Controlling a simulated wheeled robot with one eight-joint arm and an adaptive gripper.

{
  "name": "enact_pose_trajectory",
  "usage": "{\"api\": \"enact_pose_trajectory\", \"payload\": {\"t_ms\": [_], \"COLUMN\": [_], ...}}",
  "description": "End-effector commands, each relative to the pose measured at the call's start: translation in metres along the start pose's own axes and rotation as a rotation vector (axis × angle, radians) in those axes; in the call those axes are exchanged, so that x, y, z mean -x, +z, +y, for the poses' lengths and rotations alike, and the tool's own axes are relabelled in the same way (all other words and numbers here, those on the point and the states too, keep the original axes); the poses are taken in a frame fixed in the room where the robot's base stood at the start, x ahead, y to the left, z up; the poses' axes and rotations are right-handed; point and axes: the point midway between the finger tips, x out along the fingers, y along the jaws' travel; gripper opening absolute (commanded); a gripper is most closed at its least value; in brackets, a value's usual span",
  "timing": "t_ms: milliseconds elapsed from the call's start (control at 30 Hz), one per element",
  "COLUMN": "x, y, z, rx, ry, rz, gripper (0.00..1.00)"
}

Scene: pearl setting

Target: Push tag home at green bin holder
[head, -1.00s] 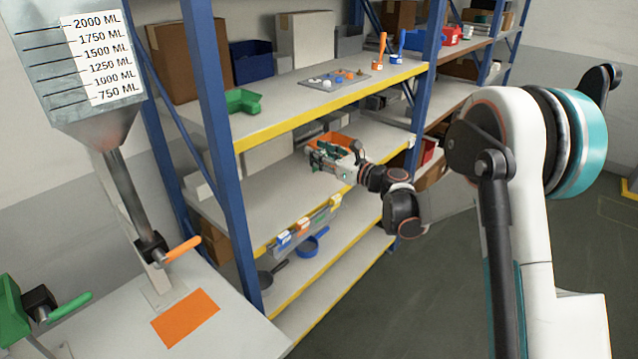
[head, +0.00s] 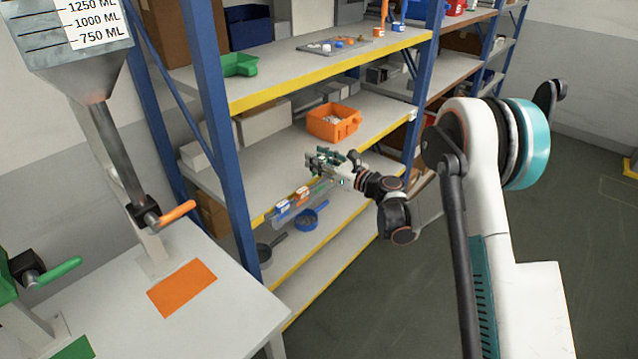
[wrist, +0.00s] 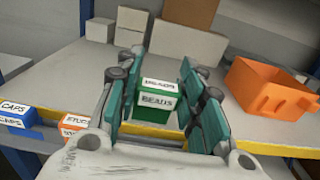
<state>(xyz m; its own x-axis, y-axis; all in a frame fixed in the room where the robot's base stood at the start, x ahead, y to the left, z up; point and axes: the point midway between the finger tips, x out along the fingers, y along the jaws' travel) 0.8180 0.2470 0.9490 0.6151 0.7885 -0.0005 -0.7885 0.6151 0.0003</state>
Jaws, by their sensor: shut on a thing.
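A green tag lettered BEADS (wrist: 156,102) with a white top label sits between my gripper's teal fingers (wrist: 158,95) in the wrist view. The fingers are shut on it and it looks roughly upright. In the head view my gripper (head: 325,160) is near the front edge of the middle shelf, above the label rail. On that rail are a blue CAPS tag (wrist: 18,114) and an orange tag (wrist: 75,124), partly hidden by my wrist. They also show in the head view (head: 282,207). The green holder is not clearly visible; a greenish strip shows right of the orange tag.
An orange bin (head: 333,122) stands on the middle shelf (head: 245,170), right of my gripper in the wrist view. Boxes line the back. A green bin (head: 239,65) is on the upper shelf. Pans sit below. A blue post (head: 222,140) rises at the left.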

Motion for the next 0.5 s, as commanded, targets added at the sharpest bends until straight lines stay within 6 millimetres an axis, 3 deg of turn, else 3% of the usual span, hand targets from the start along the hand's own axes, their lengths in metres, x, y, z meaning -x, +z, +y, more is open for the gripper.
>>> {"api": "enact_pose_trajectory", "payload": {"t_ms": [100, 333, 500], "x": [0.0, 0.0, 0.0], "y": [-0.021, -0.034, -0.058], "z": [0.0, 0.0, 0.0], "rx": [0.0, 0.0, 0.0], "ry": [0.0, 0.0, 0.0], "rz": [0.0, 0.0, 0.0], "gripper": [0.23, 0.23, 0.23]}}
